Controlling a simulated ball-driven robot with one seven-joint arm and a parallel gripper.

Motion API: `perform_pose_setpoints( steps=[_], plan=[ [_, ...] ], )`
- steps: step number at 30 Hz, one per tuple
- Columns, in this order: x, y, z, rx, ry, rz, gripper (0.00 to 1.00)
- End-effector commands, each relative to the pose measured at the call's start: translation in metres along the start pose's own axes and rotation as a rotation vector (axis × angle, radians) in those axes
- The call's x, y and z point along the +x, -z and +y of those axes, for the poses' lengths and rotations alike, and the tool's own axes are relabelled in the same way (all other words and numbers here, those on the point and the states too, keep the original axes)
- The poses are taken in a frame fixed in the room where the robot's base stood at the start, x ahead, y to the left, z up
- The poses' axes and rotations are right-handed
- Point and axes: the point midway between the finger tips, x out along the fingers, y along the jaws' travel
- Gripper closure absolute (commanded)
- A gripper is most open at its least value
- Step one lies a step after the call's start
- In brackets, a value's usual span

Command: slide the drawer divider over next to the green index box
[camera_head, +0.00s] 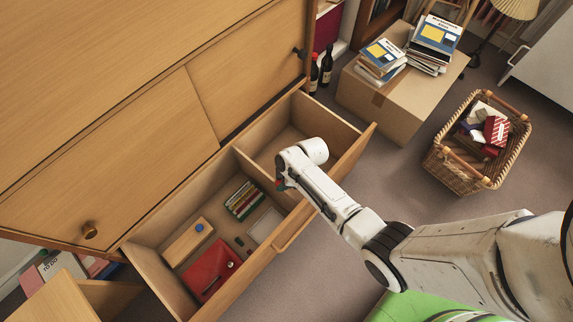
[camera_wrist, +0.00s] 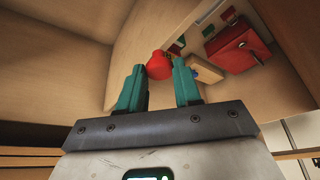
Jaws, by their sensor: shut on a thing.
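The drawer divider (camera_head: 254,169) is a thin wooden panel standing across the open drawer (camera_head: 153,274). In the wrist view a red knob (camera_wrist: 158,65) sits between the teal fingertips of my gripper (camera_wrist: 160,74), which is shut on it. The knob appears to belong to the divider (camera_wrist: 135,65). In the head view my gripper (camera_head: 281,184) is at the divider, mostly hidden by my arm. A red box (camera_head: 209,268) lies in the left compartment; it also shows in the wrist view (camera_wrist: 238,46).
The left compartment also holds a wooden block with a blue knob (camera_head: 188,242), several coloured sticks (camera_head: 243,199) and a pale flat item (camera_head: 265,226). The visible part of the right compartment (camera_head: 280,149) is bare. A carton (camera_head: 385,110) and wicker basket (camera_head: 459,172) stand beyond the drawer.

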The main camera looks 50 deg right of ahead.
Motion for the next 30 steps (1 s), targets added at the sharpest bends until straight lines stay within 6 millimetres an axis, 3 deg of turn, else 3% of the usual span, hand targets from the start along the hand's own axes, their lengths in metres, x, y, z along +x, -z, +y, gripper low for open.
perform_pose_setpoints(
  steps=[4,5,12,22,30],
  plan=[
    [0.000,-0.001,0.001,0.002,-0.001,-0.001,1.00],
    [0.000,-0.001,0.001,0.002,-0.001,-0.001,0.66],
    [0.000,-0.001,0.001,0.001,-0.001,-0.001,0.43],
    [-0.005,0.000,0.001,0.001,-0.002,0.000,0.41],
    [-0.051,0.002,0.001,0.002,-0.003,0.002,0.41]
  ],
)
